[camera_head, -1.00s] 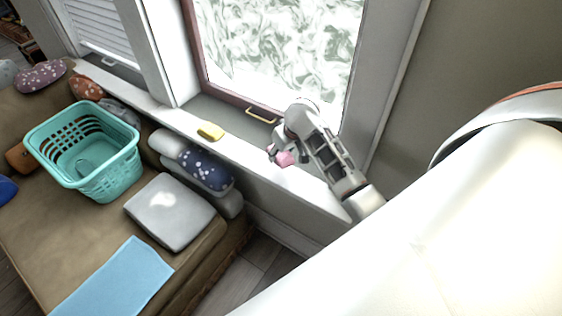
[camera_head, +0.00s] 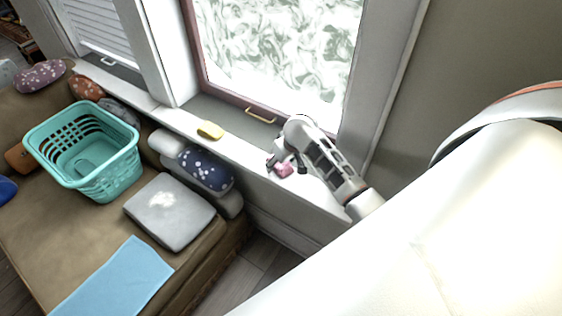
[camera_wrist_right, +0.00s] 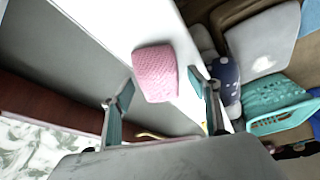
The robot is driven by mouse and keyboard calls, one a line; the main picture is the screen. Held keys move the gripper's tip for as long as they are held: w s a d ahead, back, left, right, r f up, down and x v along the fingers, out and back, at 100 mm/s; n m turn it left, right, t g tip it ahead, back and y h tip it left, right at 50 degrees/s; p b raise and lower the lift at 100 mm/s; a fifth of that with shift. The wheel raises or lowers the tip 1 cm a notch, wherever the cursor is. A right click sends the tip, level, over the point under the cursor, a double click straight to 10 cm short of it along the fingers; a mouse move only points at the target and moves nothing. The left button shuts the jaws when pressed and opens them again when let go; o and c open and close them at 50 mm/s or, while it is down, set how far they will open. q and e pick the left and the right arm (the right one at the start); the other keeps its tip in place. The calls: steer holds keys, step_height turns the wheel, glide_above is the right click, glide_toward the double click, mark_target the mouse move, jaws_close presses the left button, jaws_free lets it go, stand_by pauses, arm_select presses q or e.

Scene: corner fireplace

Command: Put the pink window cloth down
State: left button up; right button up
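The pink window cloth (camera_head: 284,170) lies on the white window sill (camera_head: 250,157), just below my right gripper. It also shows in the right wrist view (camera_wrist_right: 155,73), ahead of and between the spread fingers. My right gripper (camera_head: 287,164) is open, its fingers apart from each other at either side of the cloth; it also shows in the right wrist view (camera_wrist_right: 160,100). From the wrist view the fingers do not appear to touch the cloth. My left gripper is not in view.
A yellow cloth (camera_head: 210,130) lies on the sill to the left. The window (camera_head: 280,45) with its handle rises behind the sill. Below are a sofa seat with a teal basket (camera_head: 118,176), a grey cushion (camera_head: 170,222) and a blue cloth (camera_head: 115,283).

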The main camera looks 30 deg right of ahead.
steer(key=v, duration=1.2)
steer(key=shift+r, duration=0.25)
stand_by(0.3)
steer(key=s+a+n+t+h, duration=0.25)
steer(key=s+n+h, duration=0.35)
steer(key=s, duration=1.5)
steer(key=w+a+f+m+t+y, duration=0.1)
steer(key=a+f+m+t+y, duration=0.1)
steer(key=a+f+y, duration=0.6)
steer(key=a+f+t, duration=0.1)
steer(key=a+f, duration=0.4)
steer(key=f, duration=0.2)
steer(key=shift+f, duration=0.4)
